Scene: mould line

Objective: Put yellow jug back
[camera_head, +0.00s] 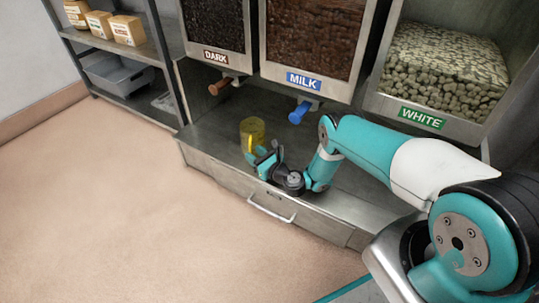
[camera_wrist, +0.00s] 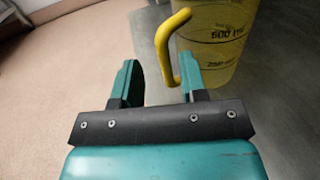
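The yellow jug (camera_head: 254,128) is see-through and stands upright on the steel counter under the dispensers. In the wrist view the jug (camera_wrist: 215,35) shows dark measuring marks, and its yellow handle (camera_wrist: 168,40) points left towards my gripper. My gripper (camera_head: 264,156) is at the jug's near side, low over the counter. In the wrist view my gripper (camera_wrist: 157,80) is open, with a clear gap between its two fingers. The lower end of the handle appears in that gap, close to the right finger. I cannot tell whether they touch. The jug's top is cut off in the wrist view.
Dispensers labelled DARK (camera_head: 215,57), MILK (camera_head: 304,81) and WHITE (camera_head: 421,118) hang over the counter (camera_head: 215,130). A brown tap (camera_head: 220,86) and a blue tap (camera_head: 299,112) stick out below. A drawer handle (camera_head: 271,208) is at the front. A shelf (camera_head: 145,52) stands at the left.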

